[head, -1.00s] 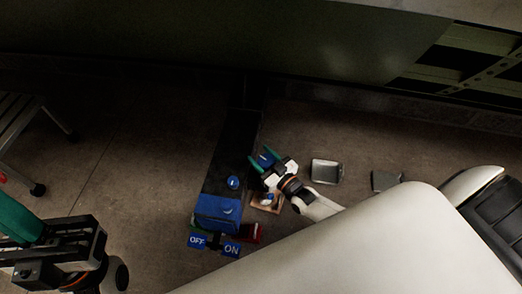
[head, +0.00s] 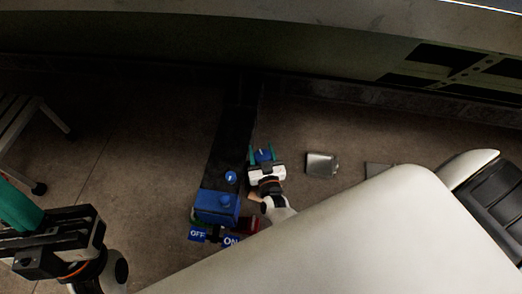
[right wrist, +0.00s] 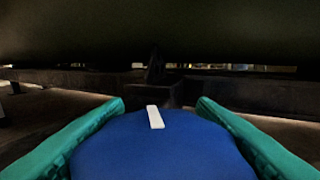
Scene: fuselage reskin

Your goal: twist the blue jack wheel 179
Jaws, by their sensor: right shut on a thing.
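The blue jack wheel (head: 264,156) sits between the teal fingers of my right gripper (head: 264,153), which is shut on it. In the right wrist view the wheel (right wrist: 165,155) fills the lower middle, with a finger along each side. A white mark on its top leans slightly left at its far end. What is under the wheel is hidden. My left gripper (head: 18,208) is at the lower left, away from the wheel. Only part of its fingers shows, so its opening is unclear.
A dark beam (head: 228,140) runs just left of the wheel, with a blue knob (head: 230,177) and a blue box (head: 213,207) near OFF and ON signs (head: 198,233). A grey metal tray (head: 321,164) lies on the floor to the right. A large panel spans the back.

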